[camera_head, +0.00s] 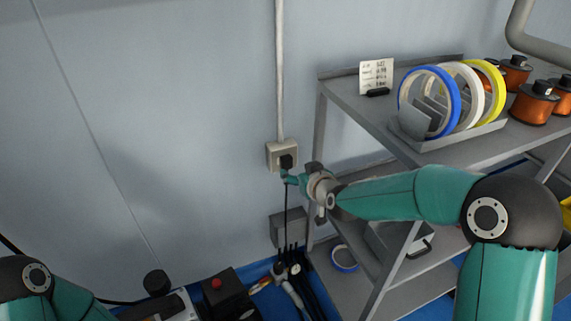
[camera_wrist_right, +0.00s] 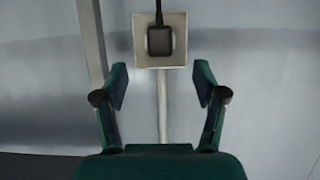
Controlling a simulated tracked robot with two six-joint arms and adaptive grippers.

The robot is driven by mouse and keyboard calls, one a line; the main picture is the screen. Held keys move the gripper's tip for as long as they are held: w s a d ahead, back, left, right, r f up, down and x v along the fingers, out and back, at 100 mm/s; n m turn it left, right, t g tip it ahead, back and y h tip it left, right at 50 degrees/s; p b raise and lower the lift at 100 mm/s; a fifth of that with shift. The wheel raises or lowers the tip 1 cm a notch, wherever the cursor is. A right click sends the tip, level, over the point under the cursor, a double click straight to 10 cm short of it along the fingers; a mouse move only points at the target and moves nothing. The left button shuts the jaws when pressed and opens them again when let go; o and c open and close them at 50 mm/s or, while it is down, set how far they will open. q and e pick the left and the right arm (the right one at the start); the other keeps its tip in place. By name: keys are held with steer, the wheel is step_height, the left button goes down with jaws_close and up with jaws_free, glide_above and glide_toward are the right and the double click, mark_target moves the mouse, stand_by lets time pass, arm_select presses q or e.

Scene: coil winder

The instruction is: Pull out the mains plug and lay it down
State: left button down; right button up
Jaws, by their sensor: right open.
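The black mains plug (camera_head: 287,161) sits in the beige wall socket (camera_head: 273,155), with its cord hanging down the wall. In the right wrist view the plug (camera_wrist_right: 159,40) is in the middle of the socket plate (camera_wrist_right: 141,54), with the black cord at the top edge. My right gripper (camera_head: 287,177) is close to the plug in the head view. In the wrist view its two fingers (camera_wrist_right: 161,88) are spread, with nothing between them, and the plug lies beyond their tips. My left arm shows at the lower left; its gripper is out of the picture.
A grey metal shelf (camera_head: 368,113) stands right of the socket, with tape rolls (camera_head: 452,106), copper coils (camera_head: 532,105) and a white card (camera_head: 376,74) on top. A grey wall box (camera_head: 288,229) is below the socket. A black box with a red button (camera_head: 217,283) stands on the floor.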

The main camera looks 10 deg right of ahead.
mark_target(288, 164)
steer(key=shift+x, duration=3.9)
steer(key=shift+s, duration=0.1)
jaws_close()
steer(key=shift+s+b, duration=0.1)
steer(key=shift+b, duration=0.25)
steer(key=shift+s+d+b, duration=0.2)
steer(key=shift+s+b, duration=0.2)
steer(key=shift+s, duration=0.55)
steer(key=shift+s+d+b, duration=0.2)
steer(key=shift+s+b, duration=0.25)
steer(key=shift+s, duration=0.45)
steer(key=shift+s+d+b, duration=0.2)
steer(key=shift+s+b, duration=0.2)
steer(key=shift+s, duration=0.55)
